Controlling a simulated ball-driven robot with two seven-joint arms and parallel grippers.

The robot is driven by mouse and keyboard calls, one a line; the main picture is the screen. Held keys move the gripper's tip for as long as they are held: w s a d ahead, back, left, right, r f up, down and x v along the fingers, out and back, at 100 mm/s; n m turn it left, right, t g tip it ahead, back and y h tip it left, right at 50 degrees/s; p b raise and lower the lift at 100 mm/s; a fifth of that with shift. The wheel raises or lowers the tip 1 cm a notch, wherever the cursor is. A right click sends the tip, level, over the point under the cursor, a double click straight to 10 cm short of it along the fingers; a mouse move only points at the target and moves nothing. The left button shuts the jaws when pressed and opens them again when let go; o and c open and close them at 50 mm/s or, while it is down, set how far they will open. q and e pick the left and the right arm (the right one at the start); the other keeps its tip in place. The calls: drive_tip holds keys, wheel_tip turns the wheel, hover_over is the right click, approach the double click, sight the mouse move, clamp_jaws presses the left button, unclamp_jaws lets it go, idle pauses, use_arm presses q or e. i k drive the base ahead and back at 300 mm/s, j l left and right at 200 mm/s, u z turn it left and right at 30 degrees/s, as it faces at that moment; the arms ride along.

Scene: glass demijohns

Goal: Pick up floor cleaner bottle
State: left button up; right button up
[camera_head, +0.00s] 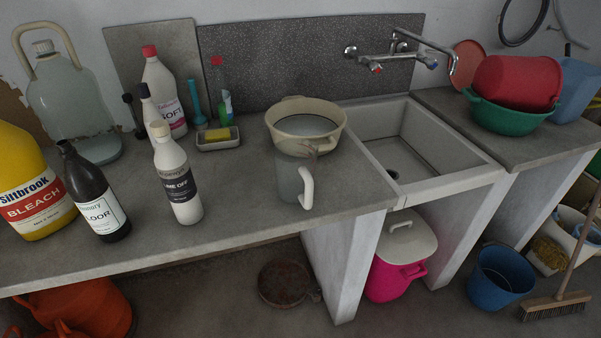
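The floor cleaner bottle (95,195) is dark brown or black with a white label on which "LOOR" can be read. It stands upright at the left front of the grey counter (250,215). A large yellow bleach jug (30,180) stands just left of it, partly cut by the picture edge. A white bottle labelled "LIME OFF" (175,175) stands to its right with a gap between them. Neither of my grippers is in the camera_head view.
A glass demijohn (70,95) stands behind the floor cleaner. Farther right are a white red-capped bottle (163,90), a sponge dish (218,144), a cream basin (305,125), a clear jug (290,178) and the sink (430,150). The counter's front edge is near the bottle.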

sight(88, 185)
drive_tip(key=u, duration=1.3)
